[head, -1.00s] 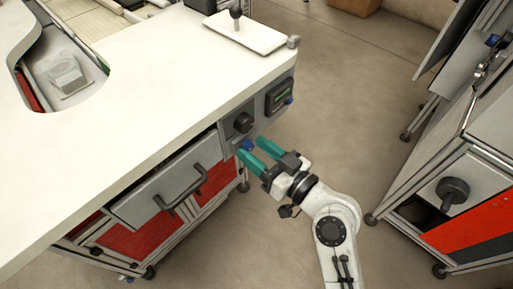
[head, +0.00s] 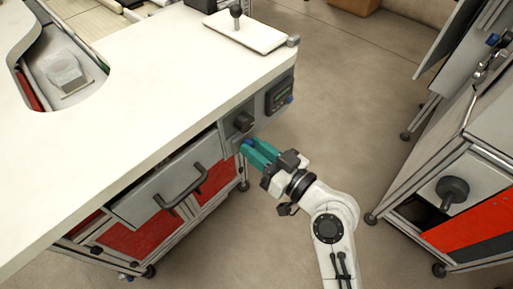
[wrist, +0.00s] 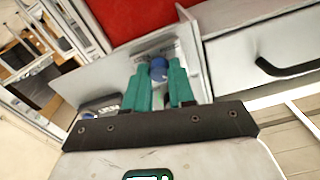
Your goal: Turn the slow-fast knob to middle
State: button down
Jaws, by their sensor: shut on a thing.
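A small blue knob (head: 246,145) sits low on the grey panel (head: 232,134) at the front edge of the white workbench. In the wrist view the blue knob (wrist: 158,68) lies between the two teal fingertips, with small printed marks beside it that are too blurred to read. My gripper (head: 252,150) is shut on this knob, a finger on either side. The fingers hide part of the knob, and I cannot tell which way it points.
A black knob (head: 243,122) is just above the blue knob. A dark display box (head: 279,95) is to its right. A drawer with a grey handle (head: 183,192) is to the left. A cart (head: 478,175) stands at the right, with open floor (head: 345,110) between.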

jog(key=shift+m, duration=0.3)
jog(key=m+p, duration=0.1)
jog(key=m, duration=0.3)
jog(key=shift+r+p, duration=0.1)
jog(key=shift+p, duration=0.3)
jog(key=shift+m+p, duration=0.85)
jog(key=shift+m, duration=1.25)
jog(key=c, duration=0.9)
grip_release()
jog(key=shift+c, duration=0.2)
jog(key=b+v, duration=0.1)
jog(key=v, duration=0.9)
jog(key=shift+s+d, duration=0.25)
jog(key=shift+d, duration=0.1)
